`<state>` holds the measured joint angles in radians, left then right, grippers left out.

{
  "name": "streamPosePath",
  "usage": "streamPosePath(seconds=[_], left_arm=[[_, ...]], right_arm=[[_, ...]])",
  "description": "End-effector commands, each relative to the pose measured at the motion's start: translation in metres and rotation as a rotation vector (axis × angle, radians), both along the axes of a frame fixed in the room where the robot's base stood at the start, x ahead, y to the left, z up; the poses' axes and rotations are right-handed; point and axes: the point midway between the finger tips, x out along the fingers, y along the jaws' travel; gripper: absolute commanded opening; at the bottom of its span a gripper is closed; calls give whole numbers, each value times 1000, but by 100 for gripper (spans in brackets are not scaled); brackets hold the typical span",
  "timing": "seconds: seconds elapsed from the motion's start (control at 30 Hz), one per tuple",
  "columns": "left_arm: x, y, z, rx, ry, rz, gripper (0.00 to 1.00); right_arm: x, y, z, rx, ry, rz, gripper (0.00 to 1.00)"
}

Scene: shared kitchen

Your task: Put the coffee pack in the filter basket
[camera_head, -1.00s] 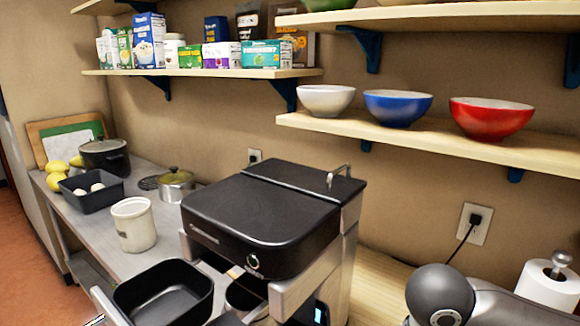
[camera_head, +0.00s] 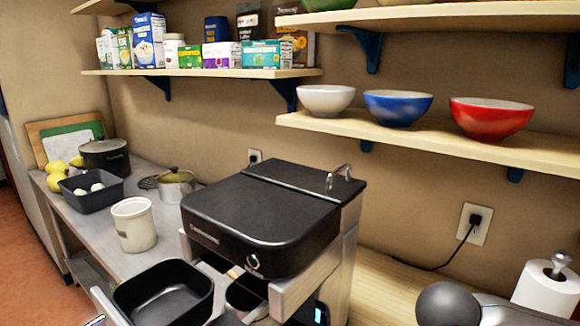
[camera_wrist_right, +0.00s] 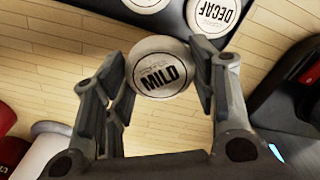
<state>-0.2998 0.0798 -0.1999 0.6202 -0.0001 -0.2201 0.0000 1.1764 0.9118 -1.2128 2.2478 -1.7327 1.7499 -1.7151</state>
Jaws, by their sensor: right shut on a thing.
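My right gripper (camera_wrist_right: 165,66) shows in the right wrist view, shut on a round white coffee pack (camera_wrist_right: 162,82) marked MILD. The pack is between its two fingers, above a wooden surface. In the head view a black open square basket (camera_head: 150,308), which looks like the filter basket, sits at the lower front of the black coffee machine (camera_head: 265,215). It looks empty. The right gripper and the pack are out of the head view. My left gripper does not show.
A DECAF pack (camera_wrist_right: 213,14) lies in a dark tray at the top of the wrist view. A paper towel roll (camera_head: 545,292) stands at right. A white crock (camera_head: 134,226) and a dark tray (camera_head: 92,198) stand on the left counter. Shelves with bowls and boxes hang above.

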Motion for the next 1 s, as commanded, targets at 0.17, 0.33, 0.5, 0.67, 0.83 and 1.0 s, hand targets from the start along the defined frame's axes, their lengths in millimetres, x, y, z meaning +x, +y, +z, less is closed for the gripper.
streamPosePath(seconds=[0.17, 0.33, 0.5, 0.67, 0.83, 1.0], left_arm=[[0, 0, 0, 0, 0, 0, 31], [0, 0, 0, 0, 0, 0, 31], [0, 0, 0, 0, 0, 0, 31], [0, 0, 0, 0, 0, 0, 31], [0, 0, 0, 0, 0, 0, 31], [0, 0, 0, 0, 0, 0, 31]], right_arm=[[0, -2, -3, 0, 0, 111, 34], [0, -2, -4, 1, 1, 149, 34], [0, -3, -3, 0, -1, 149, 34], [0, -3, -3, 0, -1, 149, 34], [0, -2, -3, 0, -1, 125, 34], [0, 1, 1, 1, 0, 1, 34]])
